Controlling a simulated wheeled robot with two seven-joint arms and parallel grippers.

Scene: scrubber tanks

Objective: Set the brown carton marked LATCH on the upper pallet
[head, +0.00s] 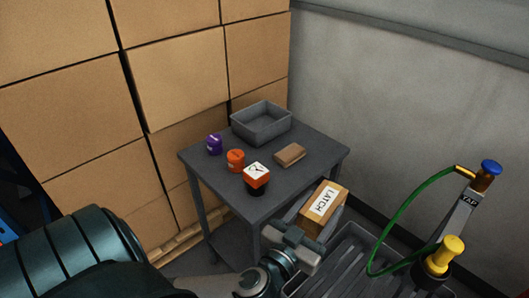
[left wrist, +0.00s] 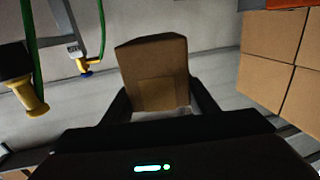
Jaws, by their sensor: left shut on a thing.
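The brown carton marked LATCH (head: 325,203) is held in my left gripper (head: 312,228), in front of the grey table's right side. In the left wrist view the carton (left wrist: 155,72) stands between the two dark fingers (left wrist: 160,108), slightly tilted, with its plain side showing. The left gripper is shut on it. The carton appears raised, near a grey ribbed surface (head: 350,262) low in the head view; I cannot tell whether that is the upper pallet. My right gripper is not in view.
The grey table (head: 210,172) bears a grey bin (head: 262,122), a small brown block (head: 290,154), a purple item (head: 214,144), an orange item (head: 236,160) and an orange-black container (head: 257,180). Large stacked cartons (head: 180,70) stand behind. A green hose (head: 405,205) curves at right.

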